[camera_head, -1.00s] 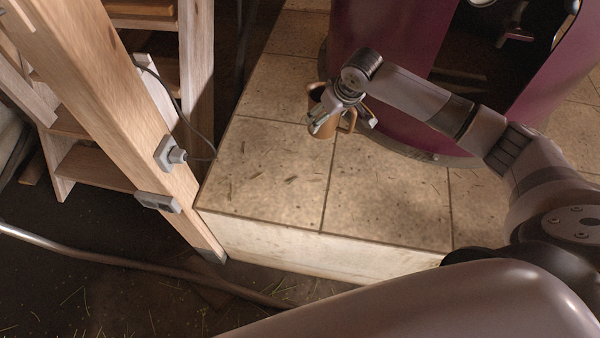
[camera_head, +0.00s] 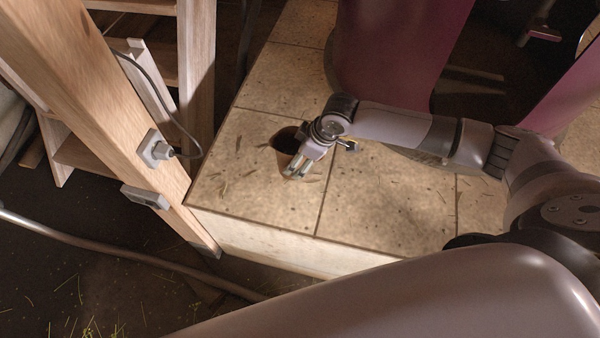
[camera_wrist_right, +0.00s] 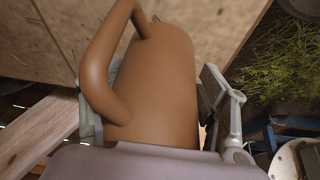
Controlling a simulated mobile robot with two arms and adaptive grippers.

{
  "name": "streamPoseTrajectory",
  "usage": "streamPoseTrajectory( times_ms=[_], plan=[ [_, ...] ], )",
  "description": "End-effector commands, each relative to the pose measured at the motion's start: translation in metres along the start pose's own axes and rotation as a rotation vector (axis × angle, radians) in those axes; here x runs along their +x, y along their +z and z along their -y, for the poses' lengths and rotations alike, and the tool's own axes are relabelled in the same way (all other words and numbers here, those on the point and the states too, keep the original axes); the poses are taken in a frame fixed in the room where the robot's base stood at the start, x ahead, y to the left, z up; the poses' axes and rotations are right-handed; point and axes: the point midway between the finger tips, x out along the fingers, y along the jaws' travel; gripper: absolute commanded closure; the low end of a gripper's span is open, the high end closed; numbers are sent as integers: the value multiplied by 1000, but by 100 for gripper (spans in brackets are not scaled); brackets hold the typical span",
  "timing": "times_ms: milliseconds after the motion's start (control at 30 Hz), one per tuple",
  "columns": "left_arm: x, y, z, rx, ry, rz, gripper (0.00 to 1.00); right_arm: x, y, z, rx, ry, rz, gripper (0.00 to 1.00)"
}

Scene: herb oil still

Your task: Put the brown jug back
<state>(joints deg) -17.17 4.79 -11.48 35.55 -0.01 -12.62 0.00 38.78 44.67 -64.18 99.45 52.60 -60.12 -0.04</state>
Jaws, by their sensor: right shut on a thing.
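The brown jug (camera_head: 285,141) shows in the head view over the left part of the tiled platform, its dark open mouth facing up. My right gripper (camera_head: 296,170) is at the jug's right side, shut on it. In the right wrist view the jug (camera_wrist_right: 160,85) fills the middle, with its looped handle at the left. The fingers of my right gripper (camera_wrist_right: 160,110) lie on both sides of its body. I cannot tell whether the jug's base touches the tiles. My left gripper is not in view.
The tiled platform (camera_head: 250,195) is bare around the jug, apart from scattered herb bits. A wooden ladder-like frame (camera_head: 110,100) with a grey socket and cable stands close at the left. The large purple still (camera_head: 390,60) stands behind my right arm.

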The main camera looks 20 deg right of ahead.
Motion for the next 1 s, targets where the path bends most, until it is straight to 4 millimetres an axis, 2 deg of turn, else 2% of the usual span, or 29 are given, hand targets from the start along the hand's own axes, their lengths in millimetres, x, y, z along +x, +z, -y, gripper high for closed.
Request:
streamPoseTrajectory(
  times_ms=[33,100,367,600,1000],
  plan=[
    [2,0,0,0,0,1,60,12,4,1,0,-1,1,86],
    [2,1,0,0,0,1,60,23,9,1,0,0,0,86],
    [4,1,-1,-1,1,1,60,45,18,1,1,0,-1,86],
    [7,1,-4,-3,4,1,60,75,30,2,1,1,-1,86],
    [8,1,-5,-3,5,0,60,81,33,2,0,1,-2,86]
  ],
)
